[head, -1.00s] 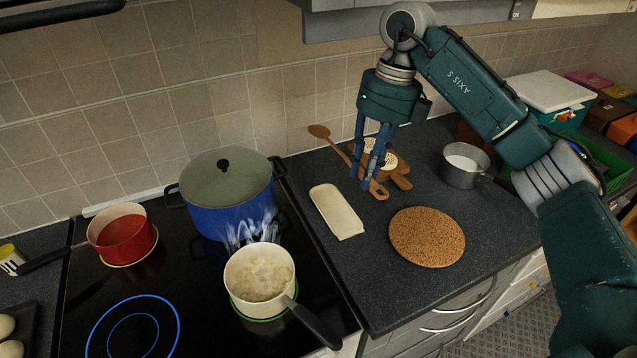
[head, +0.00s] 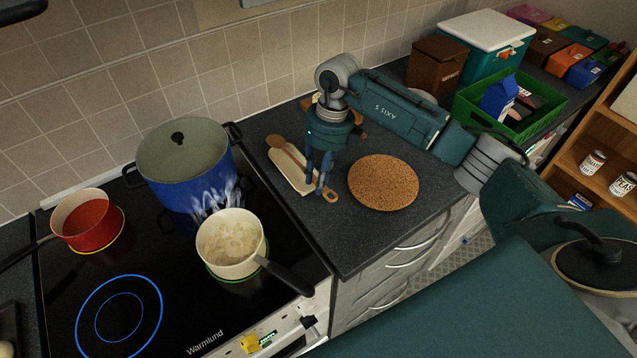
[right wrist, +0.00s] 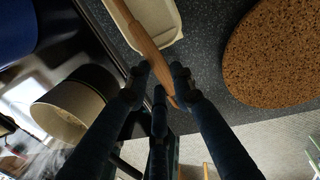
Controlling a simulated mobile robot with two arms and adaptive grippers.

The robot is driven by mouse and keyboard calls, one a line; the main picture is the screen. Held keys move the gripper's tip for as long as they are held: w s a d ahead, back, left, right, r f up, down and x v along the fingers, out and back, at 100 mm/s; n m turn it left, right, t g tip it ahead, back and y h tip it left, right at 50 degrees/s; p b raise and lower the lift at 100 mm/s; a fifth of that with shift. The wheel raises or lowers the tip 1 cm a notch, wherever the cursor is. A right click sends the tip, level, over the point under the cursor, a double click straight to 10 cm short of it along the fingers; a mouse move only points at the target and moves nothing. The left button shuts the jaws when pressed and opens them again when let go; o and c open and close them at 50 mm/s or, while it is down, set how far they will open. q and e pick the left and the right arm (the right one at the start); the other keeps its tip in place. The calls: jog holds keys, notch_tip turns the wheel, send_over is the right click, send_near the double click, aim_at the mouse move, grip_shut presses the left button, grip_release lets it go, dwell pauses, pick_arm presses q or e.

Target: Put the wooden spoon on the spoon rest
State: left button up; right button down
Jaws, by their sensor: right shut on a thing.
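The wooden spoon (head: 281,146) lies slantwise over the cream oblong spoon rest (head: 278,164), its bowl toward the wall. My right gripper (head: 315,188) points down and is shut on the spoon's handle near its end. In the right wrist view the handle (right wrist: 147,36) runs between the fingers (right wrist: 160,76) and crosses above the spoon rest (right wrist: 168,12). I cannot tell whether the spoon touches the rest. My left gripper is not in view.
A round cork mat (head: 384,183) lies just right of the gripper. Left on the hob stand a steaming cream saucepan (head: 230,240), a lidded blue pot (head: 185,185) and a red pan (head: 92,236). A green crate (head: 490,125) stands back right. The counter in front is clear.

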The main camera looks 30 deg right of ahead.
notch_tip(320, 180, down, 3)
jog(key=shift+f+p, duration=0.15)
jog(key=shift+p, duration=0.4)
jog(key=shift+f, duration=0.15)
jog(key=shift+f, duration=0.1)
jog(key=c, duration=1.5)
grip_release()
